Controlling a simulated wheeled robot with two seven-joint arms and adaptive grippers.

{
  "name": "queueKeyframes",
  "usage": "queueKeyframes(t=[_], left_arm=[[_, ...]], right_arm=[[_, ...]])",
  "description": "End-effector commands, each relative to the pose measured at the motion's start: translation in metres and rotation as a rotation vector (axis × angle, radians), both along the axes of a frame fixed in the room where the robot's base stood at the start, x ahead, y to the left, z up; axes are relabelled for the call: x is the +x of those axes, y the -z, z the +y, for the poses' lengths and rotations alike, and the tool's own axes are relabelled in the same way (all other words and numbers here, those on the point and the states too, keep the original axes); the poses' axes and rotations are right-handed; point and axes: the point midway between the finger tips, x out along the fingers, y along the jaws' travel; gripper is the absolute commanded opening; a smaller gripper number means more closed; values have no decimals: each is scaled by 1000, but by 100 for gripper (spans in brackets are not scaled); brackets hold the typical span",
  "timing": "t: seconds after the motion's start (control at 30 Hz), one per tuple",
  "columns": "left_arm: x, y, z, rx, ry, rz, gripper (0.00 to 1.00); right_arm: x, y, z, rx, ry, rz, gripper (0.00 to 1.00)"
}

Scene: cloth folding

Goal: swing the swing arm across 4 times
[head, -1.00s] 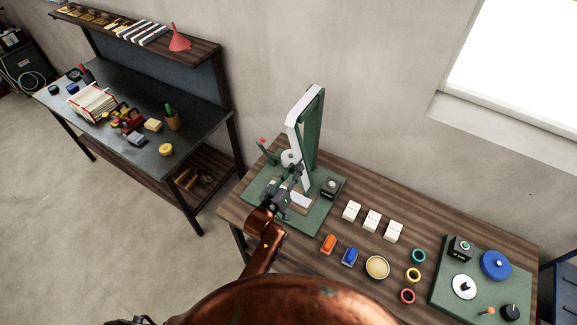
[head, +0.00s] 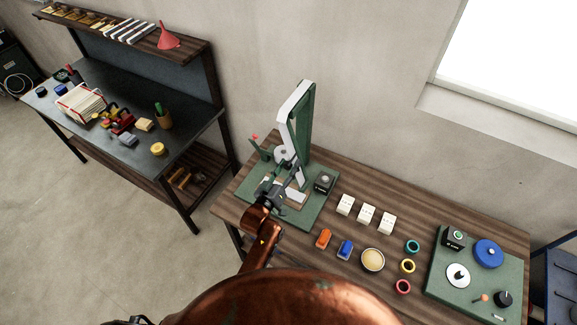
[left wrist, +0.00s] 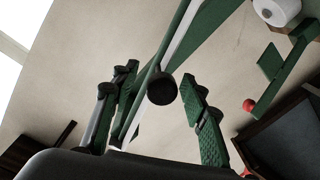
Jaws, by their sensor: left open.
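The swing-arm stand is a tall green and white upright (head: 299,125) on a green base plate (head: 312,212), on the wooden table. A pale bar hangs down its front beside a white disc (head: 281,153). My left gripper (head: 283,180) is low in front of the upright, over the base plate. In the left wrist view its two green-padded fingers (left wrist: 165,108) are apart. A black round knob (left wrist: 162,88) on a thin rod shows between them; I cannot tell whether either finger touches it. My right gripper is out of view.
A red-tipped green post (head: 256,142) stands left of the upright, and a small black box (head: 323,182) to its right. White blocks (head: 367,213), coloured pieces and rings lie further right. A green panel (head: 441,275) is at the right end. A dark workbench (head: 100,135) stands left.

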Motion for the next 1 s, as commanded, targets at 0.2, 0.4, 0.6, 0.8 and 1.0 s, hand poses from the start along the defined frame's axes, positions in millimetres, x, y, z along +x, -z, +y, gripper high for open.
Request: queueKeyframes(t=[0.2, 0.4, 0.6, 0.8, 1.0], left_arm=[[-10, 0, 5, 1, -1, 0, 41], [-46, 1, 19, 1, -1, 2, 41], [-83, -2, 34, 1, 0, 2, 41], [-105, -3, 43, 0, 0, 0, 41], [-111, -3, 45, 0, 0, 0, 41]], right_arm=[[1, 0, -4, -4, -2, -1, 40], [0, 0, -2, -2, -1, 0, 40], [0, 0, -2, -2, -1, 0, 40], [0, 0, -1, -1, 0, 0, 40], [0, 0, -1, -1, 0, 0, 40]])
